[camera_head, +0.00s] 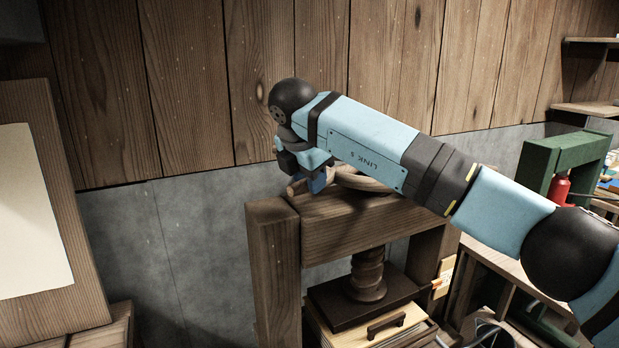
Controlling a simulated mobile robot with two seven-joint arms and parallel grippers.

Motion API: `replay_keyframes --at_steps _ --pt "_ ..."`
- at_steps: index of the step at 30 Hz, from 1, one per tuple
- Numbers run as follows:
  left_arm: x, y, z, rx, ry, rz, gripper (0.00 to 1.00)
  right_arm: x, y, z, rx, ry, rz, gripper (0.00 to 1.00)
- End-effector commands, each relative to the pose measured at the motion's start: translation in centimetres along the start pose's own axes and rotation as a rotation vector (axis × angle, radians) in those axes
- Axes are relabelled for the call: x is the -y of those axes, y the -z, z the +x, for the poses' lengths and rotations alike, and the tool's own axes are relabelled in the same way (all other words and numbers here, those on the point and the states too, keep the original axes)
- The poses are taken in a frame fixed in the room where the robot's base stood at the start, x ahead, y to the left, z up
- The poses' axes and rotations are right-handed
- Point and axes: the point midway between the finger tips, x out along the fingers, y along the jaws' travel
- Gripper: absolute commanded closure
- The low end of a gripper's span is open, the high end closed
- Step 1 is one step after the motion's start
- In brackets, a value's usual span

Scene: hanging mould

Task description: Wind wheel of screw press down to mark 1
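The wooden screw press (262,270) stands in the middle, with two posts and a thick top beam (355,236). Its wooden wheel (362,181) lies above the beam, mostly hidden behind my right forearm. The thick wooden screw (368,275) comes down under the beam to a dark pressing plate (335,302). My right gripper (316,183) points down at the left side of the wheel, by a short wooden piece of it. My arm hides most of the gripper, so its grip is unclear. My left gripper is out of view. I cannot make out mark 1.
Below the plate is a pale wooden board with a dark handle (386,326). A small pale and yellow strip (443,278) shows by the right post. A green frame (545,160) with a red object (560,190) stands right. A wooden board with paper (30,215) is left.

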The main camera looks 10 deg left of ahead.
Motion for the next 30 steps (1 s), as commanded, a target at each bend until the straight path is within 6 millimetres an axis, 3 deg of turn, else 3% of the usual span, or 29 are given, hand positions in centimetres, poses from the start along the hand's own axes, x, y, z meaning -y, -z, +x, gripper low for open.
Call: replay_keyframes --at_steps 1,4,12,16,20,30 --pt "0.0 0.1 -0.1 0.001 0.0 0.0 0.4 -0.3 -0.5 -0.9 0.008 -0.015 0.001 0.61" --pt "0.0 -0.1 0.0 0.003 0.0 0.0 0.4 -0.2 -0.4 -0.9 0.008 -0.013 0.001 0.41" --pt "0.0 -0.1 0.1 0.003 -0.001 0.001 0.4 -0.1 -0.2 -0.5 0.005 -0.007 0.0 0.41" --pt "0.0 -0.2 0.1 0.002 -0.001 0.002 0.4 -0.1 -0.2 -1.4 0.005 -0.008 0.0 0.41" --pt "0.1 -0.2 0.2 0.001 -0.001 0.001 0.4 -0.1 -0.2 -3.6 0.007 -0.009 0.0 0.41" --pt "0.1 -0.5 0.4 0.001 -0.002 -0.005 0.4 0.0 -0.2 -11.3 0.008 -0.011 0.001 0.41"
